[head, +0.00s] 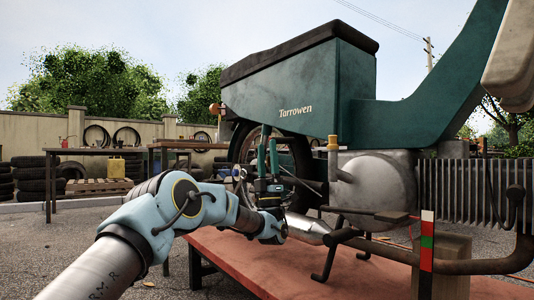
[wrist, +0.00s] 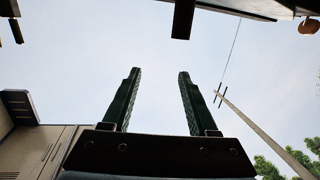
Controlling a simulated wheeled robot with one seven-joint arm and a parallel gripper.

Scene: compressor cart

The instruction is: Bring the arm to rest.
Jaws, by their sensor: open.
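My arm (head: 190,205) reaches in from the lower left of the head view, with pale blue joints and a grey link. My gripper (head: 267,148) points upward beside the motorcycle, below its green side panel. Its two dark green fingers also stand apart in the wrist view (wrist: 159,74), with only sky between them. The gripper is open and empty. I cannot tell from the head view whether the fingers touch anything behind them.
A green motorcycle (head: 300,80) marked "Tarrowen" stands over a red platform (head: 240,262) close to my gripper. Its silver exhaust (head: 305,228) is just right of my wrist. A workbench (head: 100,151) and stacked tyres (head: 37,180) stand behind. Gravel ground at left is clear.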

